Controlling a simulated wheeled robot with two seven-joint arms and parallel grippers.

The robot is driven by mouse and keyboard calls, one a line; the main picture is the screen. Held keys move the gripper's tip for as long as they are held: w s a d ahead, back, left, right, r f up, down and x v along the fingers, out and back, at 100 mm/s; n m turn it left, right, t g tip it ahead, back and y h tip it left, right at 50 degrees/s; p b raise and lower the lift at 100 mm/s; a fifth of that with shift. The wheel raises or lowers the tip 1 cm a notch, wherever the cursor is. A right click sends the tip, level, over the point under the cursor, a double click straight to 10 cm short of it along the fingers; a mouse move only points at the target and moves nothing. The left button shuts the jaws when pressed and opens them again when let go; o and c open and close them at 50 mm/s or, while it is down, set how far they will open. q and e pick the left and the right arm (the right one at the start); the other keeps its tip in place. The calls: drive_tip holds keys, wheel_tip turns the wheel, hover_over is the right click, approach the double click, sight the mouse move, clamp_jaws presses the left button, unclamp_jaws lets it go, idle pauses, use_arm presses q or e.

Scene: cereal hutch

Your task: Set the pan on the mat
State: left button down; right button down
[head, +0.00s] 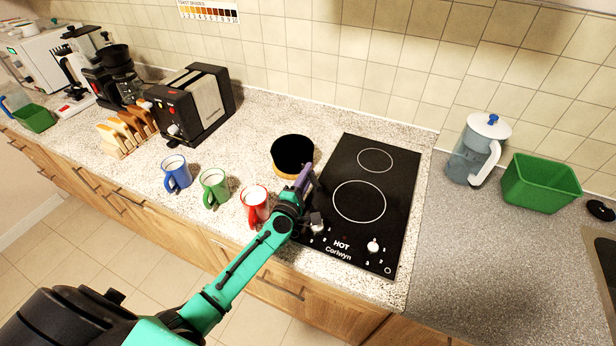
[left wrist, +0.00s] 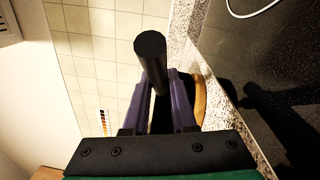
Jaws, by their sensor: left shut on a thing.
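The black pan (head: 293,152) is at the left of the hob, over the round tan mat (head: 283,175). Only a curved strip of the mat shows below the pan. I cannot tell whether the pan touches the mat. My left gripper (head: 304,180) is shut on the pan's handle at the pan's right front side. In the left wrist view, the purple fingers of the left gripper (left wrist: 160,88) flank the black handle (left wrist: 150,45), and the tan mat edge (left wrist: 200,100) shows beside them. My right gripper is not in view.
The black hob (head: 380,195), marked HOT, lies right of the pan. Red (head: 254,203), green (head: 214,186) and blue (head: 176,173) mugs stand to the left near the counter front. A toaster (head: 193,103) stands behind them. A water jug (head: 476,150) and green tub (head: 540,183) are far right.

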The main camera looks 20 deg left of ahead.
use_arm(q)
drive_tip(key=shift+a+f, duration=0.1)
drive_tip(key=c, duration=0.7)
unclamp_jaws()
drive_tip(key=shift+s, duration=0.15)
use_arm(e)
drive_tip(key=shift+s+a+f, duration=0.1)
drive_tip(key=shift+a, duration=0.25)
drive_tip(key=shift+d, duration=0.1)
use_arm(q)
drive_tip(key=shift+r, duration=0.2)
drive_tip(key=shift+s+f, duration=0.15)
drive_tip(key=shift+s, duration=0.05)
drive_tip(key=s, duration=0.3)
drive_tip(key=s+b, duration=0.1)
drive_tip(key=s, duration=0.6)
drive_tip(key=shift+s+a+f+b, duration=0.1)
drive_tip(key=shift+s+f+b, duration=0.2)
drive_tip(key=shift+s, duration=0.1)
drive_tip(key=shift+s+r, duration=0.1)
drive_tip(key=shift+s, duration=0.25)
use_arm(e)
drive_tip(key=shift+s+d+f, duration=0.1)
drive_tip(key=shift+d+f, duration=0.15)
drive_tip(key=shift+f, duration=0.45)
